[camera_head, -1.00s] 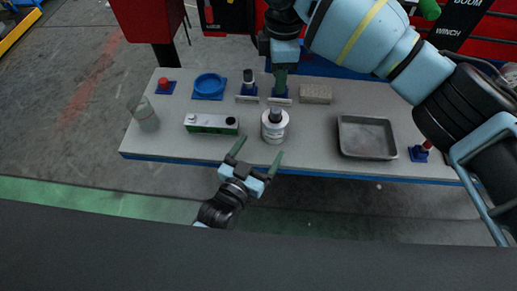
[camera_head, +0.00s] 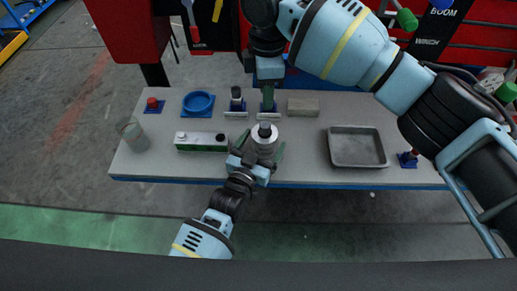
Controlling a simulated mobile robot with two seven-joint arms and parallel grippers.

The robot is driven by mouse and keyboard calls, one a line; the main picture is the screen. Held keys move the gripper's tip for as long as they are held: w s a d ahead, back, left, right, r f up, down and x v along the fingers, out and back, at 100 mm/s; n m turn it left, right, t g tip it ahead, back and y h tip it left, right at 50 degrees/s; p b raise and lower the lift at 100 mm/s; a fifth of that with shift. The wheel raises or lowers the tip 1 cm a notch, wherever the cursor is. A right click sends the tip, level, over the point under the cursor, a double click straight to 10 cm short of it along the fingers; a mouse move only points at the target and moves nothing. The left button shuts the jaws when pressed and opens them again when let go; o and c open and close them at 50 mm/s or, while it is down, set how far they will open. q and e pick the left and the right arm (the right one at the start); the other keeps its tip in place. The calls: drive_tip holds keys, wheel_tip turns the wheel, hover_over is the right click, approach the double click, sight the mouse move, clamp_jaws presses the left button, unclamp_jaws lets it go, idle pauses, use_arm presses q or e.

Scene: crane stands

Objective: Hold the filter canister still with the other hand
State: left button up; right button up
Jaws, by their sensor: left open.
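The filter canister (camera_head: 265,142), a pale cylinder with a dark knob on top, stands upright near the table's front edge. My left gripper (camera_head: 262,152) is open, reaching in from the front. One finger shows on each side of the canister; its lower part is hidden behind the gripper, and I cannot tell whether the fingers touch it. My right gripper (camera_head: 268,98) points down at a small blue-based stand (camera_head: 267,115) behind the canister. Its fingers look close together, but whether they hold anything is unclear.
A green and white box (camera_head: 201,141) lies left of the canister, with a clear cup (camera_head: 133,133) farther left. A grey metal tray (camera_head: 357,147) is to the right. A blue round dish (camera_head: 198,102), a dark-topped stand item (camera_head: 236,101) and a grey block (camera_head: 303,107) stand behind.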

use_arm(q)
drive_tip(key=c, duration=1.4)
use_arm(e)
drive_tip(key=shift+o, duration=0.4)
